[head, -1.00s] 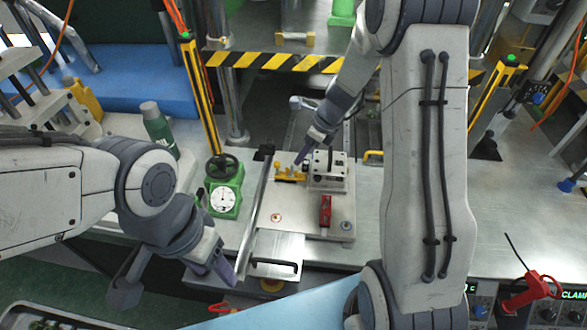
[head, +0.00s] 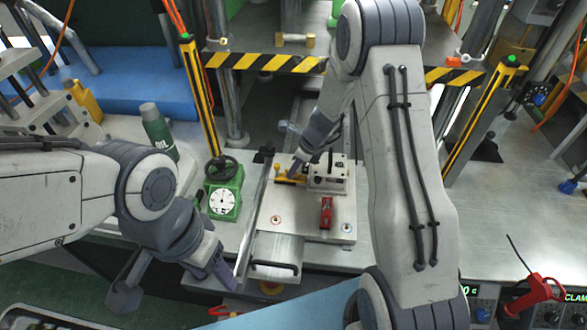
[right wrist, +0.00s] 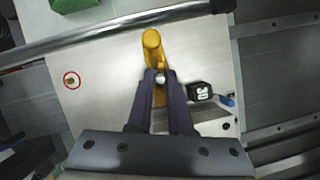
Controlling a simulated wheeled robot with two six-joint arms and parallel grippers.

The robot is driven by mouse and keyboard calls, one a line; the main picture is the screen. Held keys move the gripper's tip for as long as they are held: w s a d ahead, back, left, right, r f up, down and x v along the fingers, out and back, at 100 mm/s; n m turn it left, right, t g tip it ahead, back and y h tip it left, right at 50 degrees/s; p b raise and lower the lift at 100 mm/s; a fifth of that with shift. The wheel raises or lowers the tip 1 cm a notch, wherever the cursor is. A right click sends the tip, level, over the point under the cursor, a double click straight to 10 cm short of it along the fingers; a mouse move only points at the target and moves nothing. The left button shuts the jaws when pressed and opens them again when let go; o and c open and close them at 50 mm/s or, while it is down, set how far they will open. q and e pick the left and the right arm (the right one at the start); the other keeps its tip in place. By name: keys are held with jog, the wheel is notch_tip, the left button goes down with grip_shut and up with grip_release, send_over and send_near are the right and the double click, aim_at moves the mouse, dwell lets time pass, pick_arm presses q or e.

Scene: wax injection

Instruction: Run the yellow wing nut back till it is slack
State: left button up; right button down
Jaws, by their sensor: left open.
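The yellow wing nut (head: 291,177) is on the metal plate fixture, left of a grey block (head: 328,176). In the right wrist view, a long yellow piece (right wrist: 152,45) runs up between my fingers, with a small pale stud end beside it. My right gripper (head: 294,172) is down at the yellow part. In the right wrist view its two dark fingers (right wrist: 160,78) lie on either side of the yellow piece, very close to it. I cannot tell whether they press on it. My left gripper (head: 229,284) is open and empty near the front edge of the bench.
A red clamp (head: 326,212) sits on the plate (head: 300,224) in front of the block. A green dial gauge (head: 223,190) stands to the left. A metal bar (right wrist: 120,33) crosses beyond the fingers in the right wrist view. A green oil bottle (head: 156,128) stands further left.

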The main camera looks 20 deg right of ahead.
jog(key=shift+n, duration=0.3)
jog(key=n+g+y+p, duration=0.1)
jog(key=n, duration=0.1)
jog(key=shift+w+r+n+p, duration=0.1)
jog(key=shift+n+p, duration=0.2)
jog(key=shift+n, duration=0.1)
jog(key=n+g, duration=0.1)
jog(key=n, duration=0.1)
jog(key=shift+w+n+p, duration=0.1)
jog(key=shift+n+p, duration=0.2)
jog(key=shift+n, duration=0.1)
jog(key=n+g, duration=0.1)
jog(key=n, duration=0.2)
jog(key=shift+n, duration=0.3)
jog(key=shift+w+f+n+g, duration=0.1)
jog(key=shift+n+g, duration=0.4)
jog(key=shift+n, duration=0.45)
jog(key=shift+f+n+g, duration=0.1)
jog(key=shift+n+g, duration=0.4)
jog(key=shift+n, duration=0.45)
